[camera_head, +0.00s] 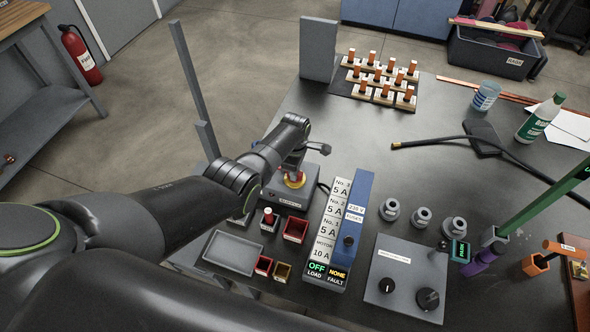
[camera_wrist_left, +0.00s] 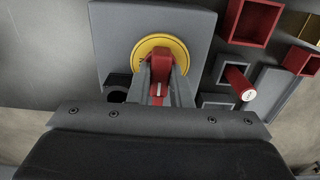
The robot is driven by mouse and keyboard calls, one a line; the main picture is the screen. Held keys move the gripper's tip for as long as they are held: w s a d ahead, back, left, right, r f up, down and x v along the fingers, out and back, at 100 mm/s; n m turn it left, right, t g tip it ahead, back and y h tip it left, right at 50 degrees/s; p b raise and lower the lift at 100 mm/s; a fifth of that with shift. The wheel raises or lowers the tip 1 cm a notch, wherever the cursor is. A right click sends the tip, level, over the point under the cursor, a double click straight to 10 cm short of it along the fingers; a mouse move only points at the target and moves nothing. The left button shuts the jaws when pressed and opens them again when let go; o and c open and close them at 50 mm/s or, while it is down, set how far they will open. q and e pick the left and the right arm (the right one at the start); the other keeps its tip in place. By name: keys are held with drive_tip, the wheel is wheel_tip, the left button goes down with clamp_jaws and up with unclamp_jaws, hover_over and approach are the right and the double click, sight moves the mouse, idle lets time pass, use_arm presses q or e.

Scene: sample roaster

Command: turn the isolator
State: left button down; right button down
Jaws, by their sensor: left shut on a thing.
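The isolator is a grey box with a round yellow plate (camera_wrist_left: 149,47) and a red handle (camera_wrist_left: 160,66). In the head view the isolator box (camera_head: 271,192) stands near the left edge of the table, partly hidden by my left arm. My left gripper (camera_head: 298,168) is over it. In the left wrist view the two fingers of my left gripper (camera_wrist_left: 160,90) are on either side of the red handle and shut on it. The handle's lower part is hidden between the fingers. My right gripper does not show.
Right of the isolator is a fuse panel (camera_head: 334,225) with a blue cover (camera_head: 357,205). Small red bins (camera_head: 295,229) and a grey tray (camera_head: 231,253) lie in front. A grey box with knobs (camera_head: 406,278) stands further right. A red-capped item (camera_wrist_left: 240,82) is close to my left gripper.

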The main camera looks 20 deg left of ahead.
use_arm(q)
drive_tip(key=c, duration=1.3)
unclamp_jaws()
drive_tip(key=shift+r, duration=0.1)
drive_tip(key=shift+r, duration=0.25)
wheel_tip(320, 180, up, 8)
drive_tip(key=p, duration=0.2)
drive_tip(key=shift+f+p, duration=0.1)
drive_tip(key=shift+p, duration=0.2)
wheel_tip(320, 180, up, 9)
